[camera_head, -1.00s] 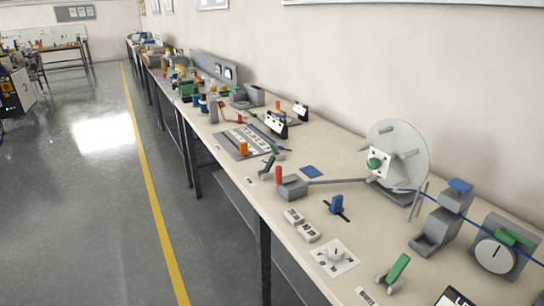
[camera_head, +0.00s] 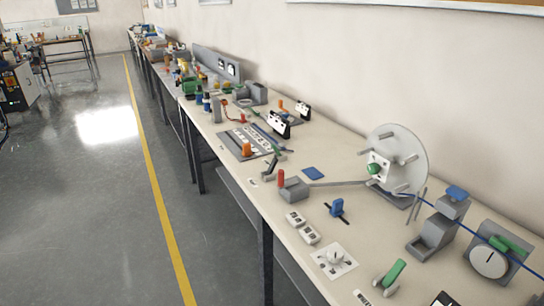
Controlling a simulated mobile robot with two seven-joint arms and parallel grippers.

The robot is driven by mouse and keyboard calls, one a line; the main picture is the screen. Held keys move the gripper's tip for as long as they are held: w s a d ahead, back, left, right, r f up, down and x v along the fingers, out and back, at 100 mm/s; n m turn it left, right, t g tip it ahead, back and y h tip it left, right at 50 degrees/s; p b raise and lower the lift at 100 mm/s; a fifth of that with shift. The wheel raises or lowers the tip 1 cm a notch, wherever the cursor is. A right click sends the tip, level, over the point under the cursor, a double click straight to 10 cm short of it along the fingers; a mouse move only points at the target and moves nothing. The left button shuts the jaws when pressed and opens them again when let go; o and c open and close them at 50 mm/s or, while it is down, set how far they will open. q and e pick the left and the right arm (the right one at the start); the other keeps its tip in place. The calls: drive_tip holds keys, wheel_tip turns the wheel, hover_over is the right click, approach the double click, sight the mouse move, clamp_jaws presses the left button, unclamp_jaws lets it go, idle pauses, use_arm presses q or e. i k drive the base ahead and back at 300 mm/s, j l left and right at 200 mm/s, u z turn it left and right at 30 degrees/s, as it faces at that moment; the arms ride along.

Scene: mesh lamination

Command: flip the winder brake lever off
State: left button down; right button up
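A lever with an upright red handle (camera_head: 281,178) stands at the left end of a grey block (camera_head: 295,190) on the bench. A thin grey bar runs from this block toward the winder, a pale upright disc (camera_head: 410,150) with pegs and a green hub knob (camera_head: 374,168). The red-handled lever appears to be the winder brake lever, but I see no readable label on it. Neither of my grippers is in view.
The long bench (camera_head: 375,230) runs along the wall. Near the lever are a black lever (camera_head: 270,166), a blue slider knob (camera_head: 337,207), white switches (camera_head: 302,226), a dial (camera_head: 335,258) and a green lever (camera_head: 394,274). The floor (camera_head: 90,230) left of the bench is clear.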

sight(271, 168)
drive_tip(key=z, duration=0.65)
drive_tip(key=i+j+z, duration=0.1)
drive_tip(key=j+z, duration=0.15)
drive_tip(key=i+j+z, duration=0.1)
drive_tip(key=j+z, duration=0.45)
drive_tip(key=i+j+z, duration=0.15)
drive_tip(key=j, duration=0.35)
drive_tip(key=j+z, duration=0.2)
drive_tip(key=j, duration=0.3)
drive_tip(key=j+z, duration=0.15)
drive_tip(key=j, duration=2.15)
